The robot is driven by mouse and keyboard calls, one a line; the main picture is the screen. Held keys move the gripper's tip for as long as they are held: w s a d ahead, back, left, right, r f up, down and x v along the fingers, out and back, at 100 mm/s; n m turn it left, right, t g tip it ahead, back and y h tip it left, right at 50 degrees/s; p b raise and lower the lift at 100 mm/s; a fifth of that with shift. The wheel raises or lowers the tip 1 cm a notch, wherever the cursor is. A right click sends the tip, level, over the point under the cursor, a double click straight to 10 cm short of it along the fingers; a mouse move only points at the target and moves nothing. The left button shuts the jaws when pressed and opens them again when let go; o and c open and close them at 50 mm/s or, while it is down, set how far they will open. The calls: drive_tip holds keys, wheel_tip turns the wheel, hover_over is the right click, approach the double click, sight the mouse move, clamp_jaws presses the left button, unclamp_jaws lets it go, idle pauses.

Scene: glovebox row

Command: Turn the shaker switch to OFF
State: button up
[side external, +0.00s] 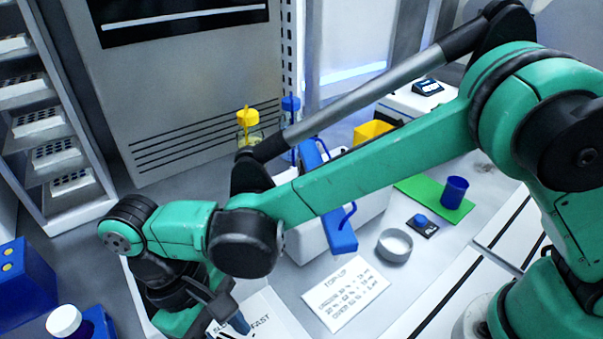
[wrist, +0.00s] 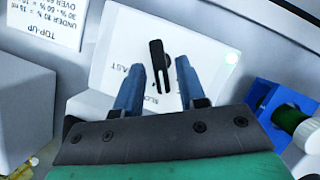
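The shaker's white panel (wrist: 110,48) fills the middle of the wrist view, with SLOW and FAST lettering upside down; I cannot read an OFF mark. A black bar-shaped switch (wrist: 157,58) stands on it, roughly upright in the picture and slightly tilted. My gripper (wrist: 156,72) is open, with one blue finger on each side of the switch and a visible gap to both. In the side view my gripper (side external: 238,320) is low at the bottom edge, over the panel (side external: 275,316); the arm hides the switch there.
A blue holder with a white-capped bottle (side external: 65,320) stands at the left. A TOP-UP card (side external: 345,293), a grey ring-shaped dish (side external: 394,246) and a blue cup (side external: 454,192) on a green mat lie to the right.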

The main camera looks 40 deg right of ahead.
drive_tip(key=shift+o, duration=0.3)
drive_tip(key=shift+v, duration=2.8)
